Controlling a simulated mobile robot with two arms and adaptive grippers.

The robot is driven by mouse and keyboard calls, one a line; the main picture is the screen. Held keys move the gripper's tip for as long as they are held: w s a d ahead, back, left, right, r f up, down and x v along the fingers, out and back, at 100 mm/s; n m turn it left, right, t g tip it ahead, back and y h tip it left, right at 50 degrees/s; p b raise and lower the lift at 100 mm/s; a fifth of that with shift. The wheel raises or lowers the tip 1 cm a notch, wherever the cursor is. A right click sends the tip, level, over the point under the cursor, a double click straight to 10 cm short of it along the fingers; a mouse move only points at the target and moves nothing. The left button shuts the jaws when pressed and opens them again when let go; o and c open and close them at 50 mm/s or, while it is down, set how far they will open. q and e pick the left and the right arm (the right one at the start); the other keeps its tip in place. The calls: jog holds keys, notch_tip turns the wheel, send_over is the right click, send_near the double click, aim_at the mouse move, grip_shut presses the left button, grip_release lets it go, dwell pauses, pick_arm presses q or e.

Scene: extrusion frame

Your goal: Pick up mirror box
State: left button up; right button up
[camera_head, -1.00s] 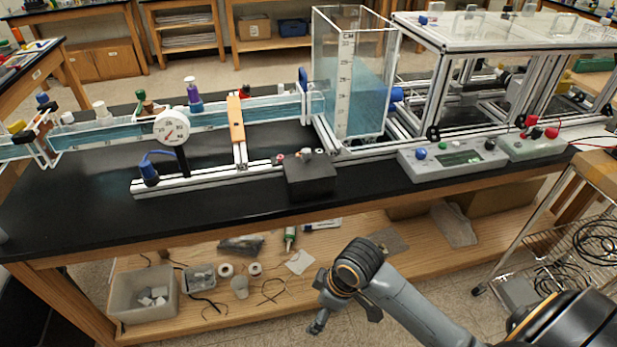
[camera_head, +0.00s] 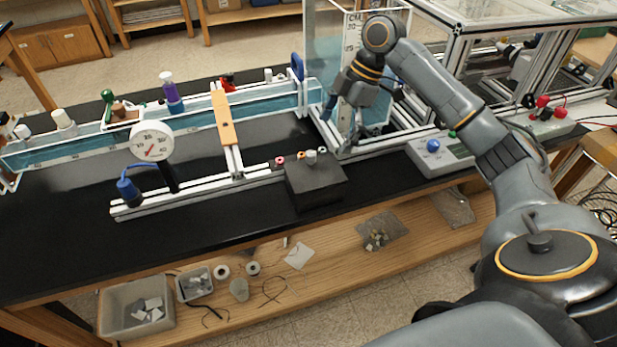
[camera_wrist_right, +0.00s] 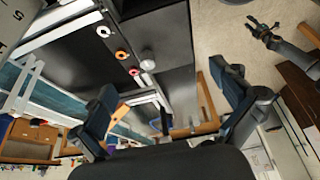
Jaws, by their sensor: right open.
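The dark box (camera_head: 316,184) with small round fittings on top, which I take for the mirror box, sits on the black bench top near its front edge. In the right wrist view its dark top (camera_wrist_right: 172,38) shows with ring-shaped fittings and a pale knob. My right gripper (camera_head: 338,124) is open and empty, above and behind the box, in front of the clear tank. Its two spread fingers show in the right wrist view (camera_wrist_right: 162,78), apart from the box. Another gripper (camera_wrist_right: 263,32), apparently my left, shows small at that view's upper right; its jaw state is unclear.
The clear tank (camera_head: 325,40) and metal frame (camera_head: 460,70) stand behind and right of the box. A rail with a dial gauge (camera_head: 152,142) lies left. A grey control unit (camera_head: 440,152) is to the right. The bench's front left is clear.

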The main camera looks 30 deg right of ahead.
send_over(317, 171)
jog(key=s+d, duration=0.1)
jog(key=d, duration=0.1)
notch_tip(317, 171, down, 4)
jog(key=shift+f+p, duration=0.25)
jog(key=shift+p, duration=0.2)
jog(key=shift+w+a+f, duration=0.15)
jog(key=shift+f, duration=0.25)
jog(key=shift+w+a+f, duration=0.1)
jog(key=shift+w+f, duration=0.05)
jog(key=shift+f, duration=0.25)
jog(key=shift+a+f+p, duration=0.2)
jog(key=shift+f+p, duration=0.35)
jog(key=shift+f, duration=0.1)
jog(key=p+x, duration=0.1)
jog(key=x, duration=0.2)
jog(key=shift+f, duration=0.45)
jog(key=c, duration=0.9)
pick_arm(q)
jog(key=shift+g, duration=0.3)
jog(key=s+r, duration=0.1)
jog(key=s, duration=0.1)
jog(key=s+r, duration=0.1)
jog(key=r, duration=0.1)
jog(key=shift+s+a, duration=0.1)
jog(key=shift+s, duration=0.3)
pick_arm(e)
jog(key=shift+c, duration=0.5)
